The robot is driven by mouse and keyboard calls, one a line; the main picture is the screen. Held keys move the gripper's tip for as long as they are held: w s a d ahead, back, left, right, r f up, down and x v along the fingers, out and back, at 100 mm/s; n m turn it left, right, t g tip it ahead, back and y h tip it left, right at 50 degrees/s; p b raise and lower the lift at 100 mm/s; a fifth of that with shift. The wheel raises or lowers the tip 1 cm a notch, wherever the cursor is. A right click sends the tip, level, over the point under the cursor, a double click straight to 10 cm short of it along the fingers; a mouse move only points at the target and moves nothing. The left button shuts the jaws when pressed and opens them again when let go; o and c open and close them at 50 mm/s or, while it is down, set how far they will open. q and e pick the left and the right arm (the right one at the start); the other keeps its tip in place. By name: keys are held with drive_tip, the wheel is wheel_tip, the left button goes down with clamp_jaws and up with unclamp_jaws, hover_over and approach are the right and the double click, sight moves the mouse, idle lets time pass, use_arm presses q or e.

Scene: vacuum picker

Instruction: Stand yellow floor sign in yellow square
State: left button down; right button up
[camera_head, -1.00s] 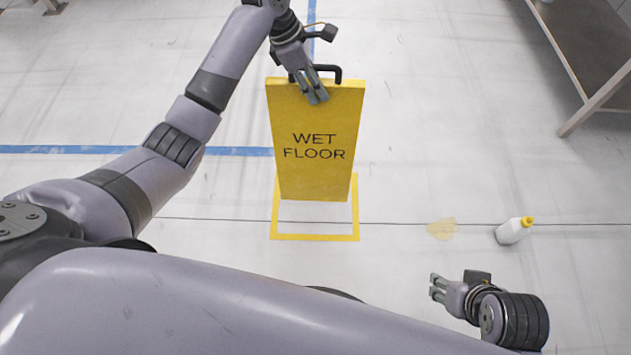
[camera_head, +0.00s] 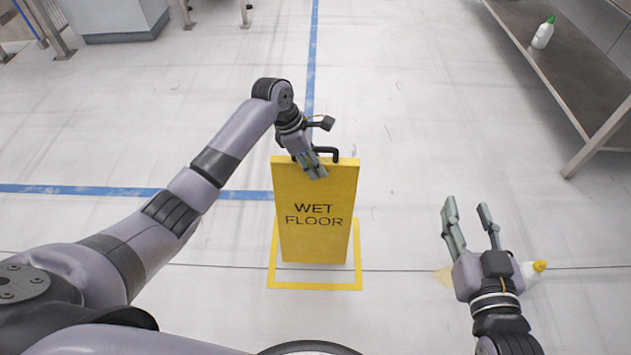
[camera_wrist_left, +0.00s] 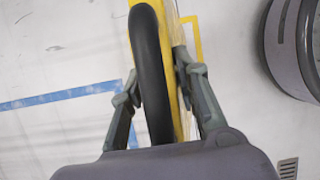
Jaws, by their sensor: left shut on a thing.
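The yellow floor sign (camera_head: 314,240), marked WET FLOOR, stands upright in the head view. Its lower end is within the outline of the yellow square (camera_head: 315,286) on the floor, near the square's middle. My left gripper (camera_head: 316,172) is shut on the sign's top edge beside its black handle (camera_head: 327,152). In the left wrist view the fingers (camera_wrist_left: 160,95) sit on both sides of the sign's edge (camera_wrist_left: 178,110) and the black handle (camera_wrist_left: 151,75). Whether the sign's base touches the floor is hard to tell. My right gripper (camera_head: 468,222) is open and empty, right of the sign.
A metal shelf table (camera_head: 577,80) at the right holds a green-capped bottle (camera_head: 543,33). Blue tape lines (camera_head: 100,190) cross the floor.

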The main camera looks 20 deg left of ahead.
use_arm(q)
wheel_tip(320, 180, down, 6)
drive_tip(key=b, duration=0.2)
drive_tip(key=shift+f+b, duration=0.15)
drive_tip(key=shift+b, duration=0.15)
use_arm(e)
wheel_tip(320, 180, up, 12)
drive_tip(key=s+a+t+y, duration=0.1)
drive_tip(key=s+t+y, duration=0.1)
drive_tip(key=t, duration=0.5)
drive_tip(key=shift+s+t+y, duration=0.15)
drive_tip(key=shift+t+y, duration=0.15)
drive_tip(key=shift+a, duration=0.1)
use_arm(q)
drive_tip(key=c, duration=1.7)
unclamp_jaws()
drive_tip(key=shift+f, duration=0.15)
drive_tip(key=o, duration=0.5)
